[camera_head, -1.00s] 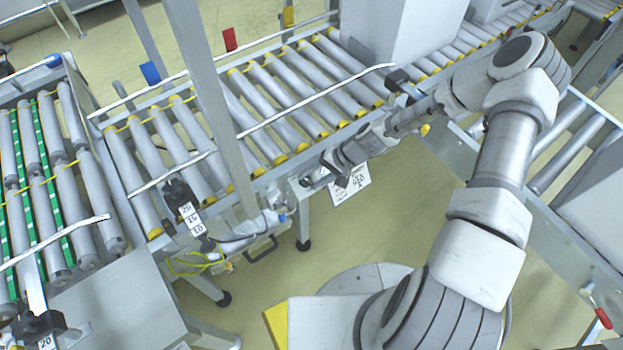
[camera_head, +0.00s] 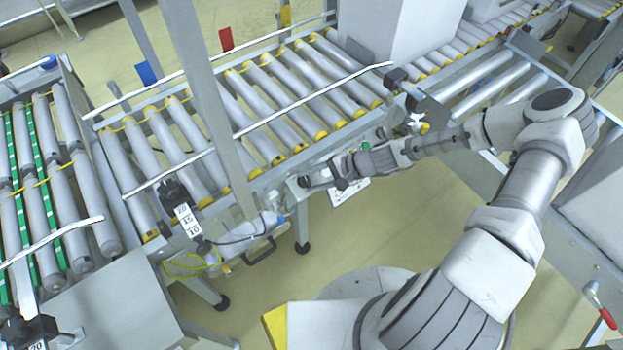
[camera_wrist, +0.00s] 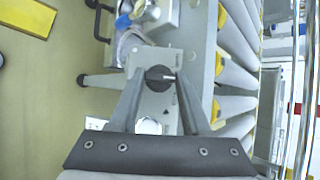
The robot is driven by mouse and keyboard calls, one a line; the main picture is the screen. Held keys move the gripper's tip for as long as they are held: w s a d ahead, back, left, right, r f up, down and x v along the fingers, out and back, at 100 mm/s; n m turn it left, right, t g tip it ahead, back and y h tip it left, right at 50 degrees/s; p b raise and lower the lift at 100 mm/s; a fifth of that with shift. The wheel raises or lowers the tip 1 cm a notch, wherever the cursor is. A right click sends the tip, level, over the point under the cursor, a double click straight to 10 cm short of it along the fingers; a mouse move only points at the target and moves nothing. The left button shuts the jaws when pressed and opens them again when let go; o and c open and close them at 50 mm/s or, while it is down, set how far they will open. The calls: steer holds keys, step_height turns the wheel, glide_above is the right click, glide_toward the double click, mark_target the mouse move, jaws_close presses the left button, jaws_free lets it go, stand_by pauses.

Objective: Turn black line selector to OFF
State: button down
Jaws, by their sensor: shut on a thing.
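The black line selector (camera_wrist: 160,79) is a round black knob with a pale pointer mark on a grey panel (camera_wrist: 148,102). In the wrist view the mark points to the right. My gripper (camera_wrist: 159,74) has one finger on each side of the knob and is shut on it. In the head view my gripper (camera_head: 308,182) is at the panel on the conveyor's front side, and the knob is too small or hidden to make out there. I cannot read any OFF label.
A roller conveyor (camera_head: 262,97) runs behind, bearing a large grey box (camera_head: 395,35). A grey post (camera_head: 215,110) stands left of my gripper. Open floor lies in front.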

steer(key=shift+c, duration=1.8)
jaws_free()
steer(key=shift+r, duration=0.15)
